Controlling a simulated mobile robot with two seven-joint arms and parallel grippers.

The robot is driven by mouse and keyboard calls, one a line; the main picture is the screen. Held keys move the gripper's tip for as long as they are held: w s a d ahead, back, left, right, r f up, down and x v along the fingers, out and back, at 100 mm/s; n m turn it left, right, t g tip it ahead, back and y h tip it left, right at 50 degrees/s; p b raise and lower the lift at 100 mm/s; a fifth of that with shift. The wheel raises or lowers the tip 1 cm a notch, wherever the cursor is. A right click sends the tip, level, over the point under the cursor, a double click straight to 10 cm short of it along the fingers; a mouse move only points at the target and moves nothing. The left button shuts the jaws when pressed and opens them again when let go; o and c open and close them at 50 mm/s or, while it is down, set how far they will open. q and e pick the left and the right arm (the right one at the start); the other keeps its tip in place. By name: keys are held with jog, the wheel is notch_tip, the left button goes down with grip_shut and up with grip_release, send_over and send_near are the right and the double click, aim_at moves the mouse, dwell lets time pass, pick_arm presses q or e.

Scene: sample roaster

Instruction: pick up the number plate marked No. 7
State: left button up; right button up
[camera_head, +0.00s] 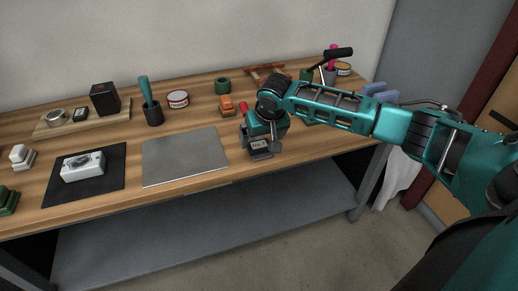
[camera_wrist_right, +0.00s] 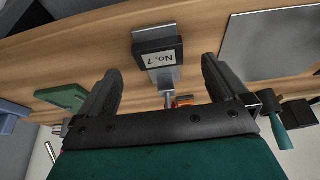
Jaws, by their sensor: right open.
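The number plate marked No. 7 (camera_head: 259,144) is a small dark block with a white label, on a grey base at the table's front edge. It also shows in the right wrist view (camera_wrist_right: 158,52), its label readable and nothing covering it. My right gripper (camera_wrist_right: 160,82) is open and empty, with one finger to each side of the plate's line and the plate beyond the fingertips. In the head view my right gripper (camera_head: 262,136) is at the plate, partly hiding what stands behind it. My left gripper is not in view.
A grey metal sheet (camera_head: 185,156) lies left of the plate. A white device (camera_head: 83,167) lies on a black mat (camera_head: 112,184). An orange object (camera_head: 227,105), a green ring (camera_head: 222,85) and a round tin (camera_head: 178,99) stand behind. A grey shelf (camera_head: 200,230) is below.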

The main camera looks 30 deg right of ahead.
aim_at(259, 145)
jog(key=b+x, duration=0.1)
jog(key=x, duration=0.4)
jog(key=shift+w+d+b, duration=0.2)
jog(key=shift+w+b, duration=0.05)
jog(key=shift+b, duration=0.1)
jog(key=shift+r, duration=0.1)
jog(key=shift+c, duration=0.2)
jog(key=c, duration=1.1)
